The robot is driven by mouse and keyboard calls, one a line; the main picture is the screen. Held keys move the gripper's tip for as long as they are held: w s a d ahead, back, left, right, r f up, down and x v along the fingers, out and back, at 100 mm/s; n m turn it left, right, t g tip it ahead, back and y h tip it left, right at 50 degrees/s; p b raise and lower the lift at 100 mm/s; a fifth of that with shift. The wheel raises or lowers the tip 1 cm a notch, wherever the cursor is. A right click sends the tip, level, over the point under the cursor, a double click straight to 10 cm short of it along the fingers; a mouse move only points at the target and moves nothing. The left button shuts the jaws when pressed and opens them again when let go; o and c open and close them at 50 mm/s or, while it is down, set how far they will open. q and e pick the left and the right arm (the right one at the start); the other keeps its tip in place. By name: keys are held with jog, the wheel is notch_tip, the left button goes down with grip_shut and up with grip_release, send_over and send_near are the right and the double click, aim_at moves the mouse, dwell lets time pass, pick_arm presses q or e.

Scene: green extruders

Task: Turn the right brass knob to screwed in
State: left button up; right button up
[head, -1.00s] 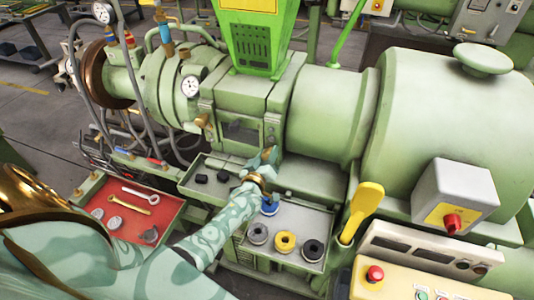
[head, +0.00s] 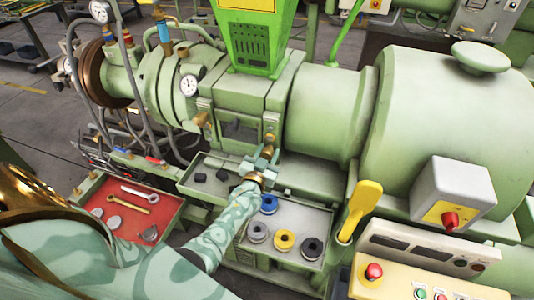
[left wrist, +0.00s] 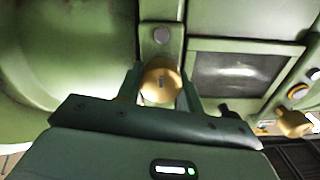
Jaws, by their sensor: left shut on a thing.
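In the left wrist view the right brass knob (left wrist: 160,84) is a round brass piece with a short dark slot mark on its face. The two fingers of my left gripper (left wrist: 162,98) are on either side of it, shut on it. In the head view my left gripper (head: 266,155) is at the front of the green extruder (head: 240,135), below the hopper, and largely hides the knob. The other brass knob (head: 203,119) sticks out farther left on the same housing; it also shows at the right of the left wrist view (left wrist: 294,122). My right gripper is not in view.
Below my left arm stand a grey tray (head: 300,213) with blue, yellow and dark rings, and a red tray (head: 165,212) with wrenches and metal discs. A yellow lever (head: 364,199) and a control panel (head: 390,290) stand to the right.

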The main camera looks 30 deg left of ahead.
pick_arm(q)
jog(key=shift+f+m, duration=0.2)
jog(key=shift+m, duration=0.3)
jog(key=o, duration=0.8)
jog(key=shift+o, duration=1)
jog(key=shift+r, duration=0.1)
